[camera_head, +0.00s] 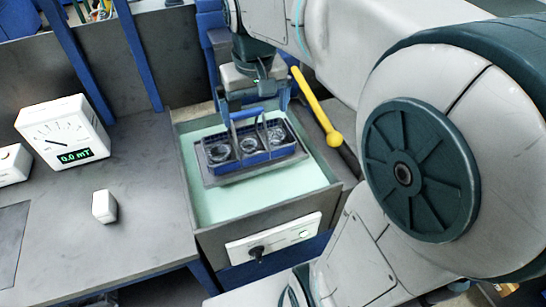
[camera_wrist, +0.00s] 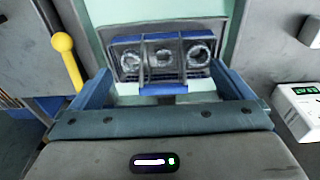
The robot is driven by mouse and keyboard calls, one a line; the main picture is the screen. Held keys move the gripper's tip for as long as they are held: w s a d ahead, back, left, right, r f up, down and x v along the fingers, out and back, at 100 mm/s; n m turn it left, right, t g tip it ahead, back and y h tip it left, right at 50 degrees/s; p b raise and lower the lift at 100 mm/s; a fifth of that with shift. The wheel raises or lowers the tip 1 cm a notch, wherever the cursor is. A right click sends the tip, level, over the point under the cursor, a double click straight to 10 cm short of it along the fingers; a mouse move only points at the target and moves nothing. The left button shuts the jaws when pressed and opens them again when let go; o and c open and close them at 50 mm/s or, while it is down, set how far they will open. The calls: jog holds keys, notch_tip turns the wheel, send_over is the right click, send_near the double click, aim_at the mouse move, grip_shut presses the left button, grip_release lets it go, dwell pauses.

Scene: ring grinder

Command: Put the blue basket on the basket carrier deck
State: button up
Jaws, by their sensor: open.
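The blue basket (camera_head: 256,159) holds several clear rings and sits over a grey plate, seemingly the carrier deck (camera_head: 217,180), inside a tank of pale green liquid. Its upright handle (camera_head: 247,114) has a blue top bar, which also shows in the wrist view (camera_wrist: 163,89). I cannot tell whether the fingers touch the handle.
The tank (camera_head: 189,160) has grey walls and a front panel with a black knob (camera_head: 257,252). A yellow lever (camera_head: 317,107) stands right of the tank. A meter reading 0.0 mT (camera_head: 64,132) and a small white block (camera_head: 104,206) stand on the left bench.

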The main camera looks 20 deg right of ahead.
jog(key=s+f+t, duration=0.1)
jog(key=s+f, duration=0.6)
jog(key=s, duration=0.4)
jog(key=shift+s+t, duration=0.2)
jog(key=shift+t, duration=0.1)
jog(key=shift+f, duration=0.1)
